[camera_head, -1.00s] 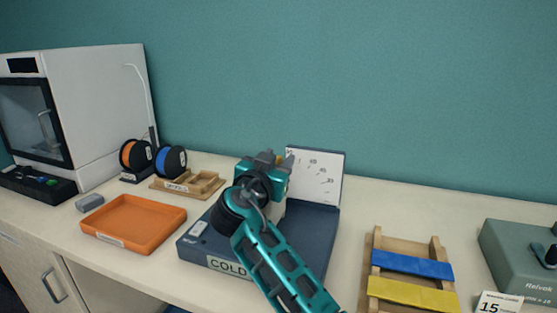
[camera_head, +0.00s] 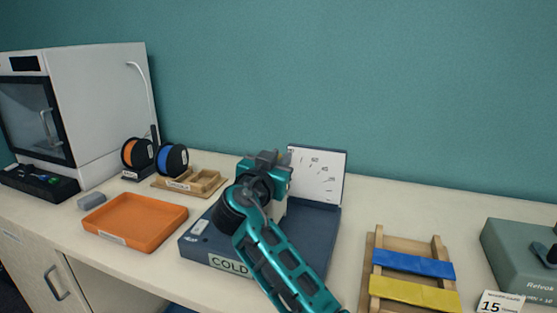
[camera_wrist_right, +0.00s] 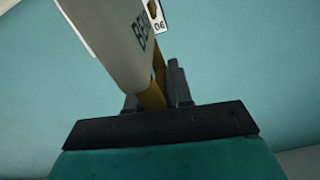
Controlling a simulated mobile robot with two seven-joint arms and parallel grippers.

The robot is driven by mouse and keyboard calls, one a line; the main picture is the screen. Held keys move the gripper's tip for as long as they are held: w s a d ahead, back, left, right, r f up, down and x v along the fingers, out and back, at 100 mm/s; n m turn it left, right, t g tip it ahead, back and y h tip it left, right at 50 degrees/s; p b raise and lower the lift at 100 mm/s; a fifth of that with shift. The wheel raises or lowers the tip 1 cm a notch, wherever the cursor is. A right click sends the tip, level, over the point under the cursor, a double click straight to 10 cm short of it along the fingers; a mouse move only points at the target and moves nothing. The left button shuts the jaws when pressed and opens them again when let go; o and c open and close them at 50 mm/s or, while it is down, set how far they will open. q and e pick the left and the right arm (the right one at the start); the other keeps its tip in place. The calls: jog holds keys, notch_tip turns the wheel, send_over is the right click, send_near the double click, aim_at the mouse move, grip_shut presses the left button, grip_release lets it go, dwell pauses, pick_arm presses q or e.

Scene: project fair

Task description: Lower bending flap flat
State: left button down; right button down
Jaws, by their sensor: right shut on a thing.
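The bending device is a dark blue base (camera_head: 315,225) with a "COLD" label on its front edge and a white angle scale (camera_head: 318,174) standing at its back. My right gripper (camera_head: 268,160) is above the base, left of the scale, and hides much of the flap. In the right wrist view, the pale flap (camera_wrist_right: 112,38) with "BE…" lettering stands raised at a slant, not flat. There my right gripper (camera_wrist_right: 155,92) is shut on a yellow-orange bar at the flap's edge. My left gripper is not in view.
An orange tray (camera_head: 135,222), filament spools (camera_head: 171,160) and a wooden holder (camera_head: 203,183) are left of the device. A wooden rack with blue and yellow strips (camera_head: 412,265) and a grey-green device (camera_head: 515,262) are on the right. A wall stands behind.

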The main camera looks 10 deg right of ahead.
jog(key=shift+s+d, duration=0.1)
jog(key=shift+d, duration=0.05)
dwell(0.3)
jog(key=s+d+f+m+b, duration=0.1)
jog(key=s+d+f+b, duration=0.2)
jog(key=d+b, duration=0.4)
jog(key=shift+s+f, duration=0.2)
jog(key=shift+s, duration=0.65)
jog(key=c, duration=1.1)
grip_release()
